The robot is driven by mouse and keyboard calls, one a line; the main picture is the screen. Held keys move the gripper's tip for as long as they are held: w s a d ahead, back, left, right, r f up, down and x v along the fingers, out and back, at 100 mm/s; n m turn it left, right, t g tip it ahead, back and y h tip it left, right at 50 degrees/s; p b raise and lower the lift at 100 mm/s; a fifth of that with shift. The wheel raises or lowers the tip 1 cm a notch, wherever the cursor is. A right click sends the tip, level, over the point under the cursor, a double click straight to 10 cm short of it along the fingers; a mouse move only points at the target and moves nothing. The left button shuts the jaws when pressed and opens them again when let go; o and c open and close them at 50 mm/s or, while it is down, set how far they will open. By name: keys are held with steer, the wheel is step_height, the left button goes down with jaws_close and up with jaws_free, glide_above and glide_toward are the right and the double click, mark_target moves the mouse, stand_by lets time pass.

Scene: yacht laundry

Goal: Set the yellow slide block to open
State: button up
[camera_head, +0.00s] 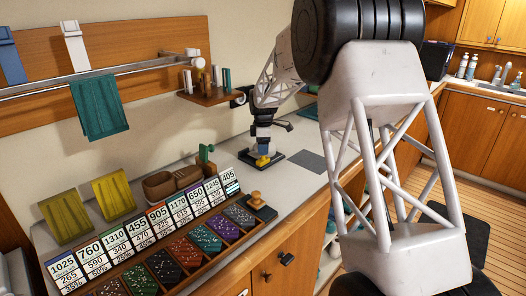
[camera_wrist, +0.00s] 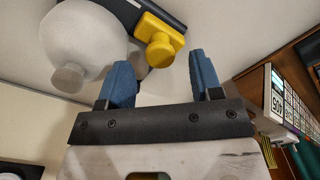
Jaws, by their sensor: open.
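The yellow slide block (camera_wrist: 158,45) shows in the wrist view at the top middle, on a dark bar or track (camera_wrist: 150,14). It has a rounded knob on its near end. In the head view the yellow block (camera_head: 263,161) is small, on a black plate (camera_head: 292,160) on the counter. My gripper (camera_wrist: 160,72) is open, its two blue fingers apart, with the block's knob just beyond the gap between the fingertips. In the head view my gripper (camera_head: 263,150) points down right over the block and partly hides it. I cannot tell whether they touch.
A white rounded body with a small knob (camera_wrist: 68,78) is close to the left finger in the wrist view. A rack of numbered cards (camera_head: 150,235) and coloured compartments stands left along the counter. A grey mat (camera_head: 306,161) lies right of the plate. A small wooden shelf (camera_head: 205,97) is on the wall.

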steer(key=shift+f, duration=1)
